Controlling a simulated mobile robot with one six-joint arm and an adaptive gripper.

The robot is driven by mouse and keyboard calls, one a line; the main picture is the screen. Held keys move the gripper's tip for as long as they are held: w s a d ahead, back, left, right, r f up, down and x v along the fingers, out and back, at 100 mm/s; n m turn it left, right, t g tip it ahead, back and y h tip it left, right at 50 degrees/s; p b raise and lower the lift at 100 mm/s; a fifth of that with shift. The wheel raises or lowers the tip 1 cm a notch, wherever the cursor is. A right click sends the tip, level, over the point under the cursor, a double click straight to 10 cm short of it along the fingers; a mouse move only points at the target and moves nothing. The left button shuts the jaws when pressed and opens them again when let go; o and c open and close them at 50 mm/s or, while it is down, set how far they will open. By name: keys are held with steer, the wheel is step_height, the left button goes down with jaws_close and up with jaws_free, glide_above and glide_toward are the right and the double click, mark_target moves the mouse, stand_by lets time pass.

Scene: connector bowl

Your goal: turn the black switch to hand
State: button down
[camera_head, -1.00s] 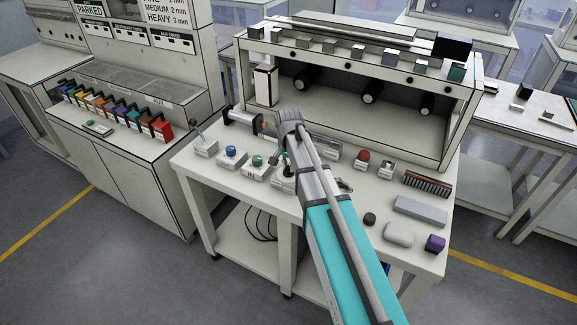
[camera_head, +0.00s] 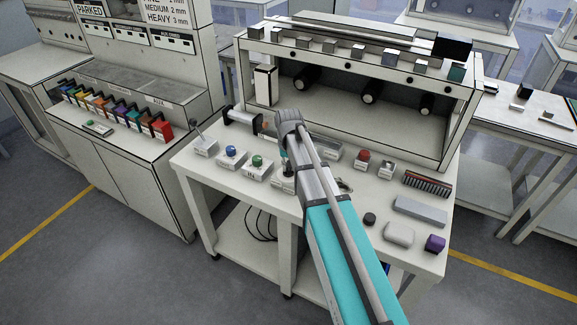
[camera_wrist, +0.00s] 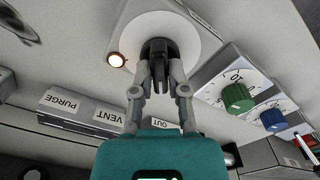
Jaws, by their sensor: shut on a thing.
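The black switch (camera_wrist: 157,47) sticks up from a round white dial (camera_wrist: 188,30) in the wrist view. My gripper (camera_wrist: 158,66) is shut on it, one finger on each side. The dial's markings are not readable, and the fingers cover part of the switch, so I cannot tell which position it points to. In the head view my gripper (camera_head: 287,168) is over the switch's box (camera_head: 281,183), mostly hidden behind my arm.
A lit round lamp (camera_wrist: 116,60) sits beside the dial. A green knob (camera_wrist: 238,97) and a blue knob (camera_wrist: 273,120) stand close by on their boxes. A box labelled PURGE and VENT (camera_wrist: 82,108) is on the other side. A red button (camera_head: 362,156) is further right.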

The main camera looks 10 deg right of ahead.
steer(key=shift+n, duration=0.9)
steer(key=c, duration=0.6)
jaws_free()
steer(key=shift+c, duration=0.2)
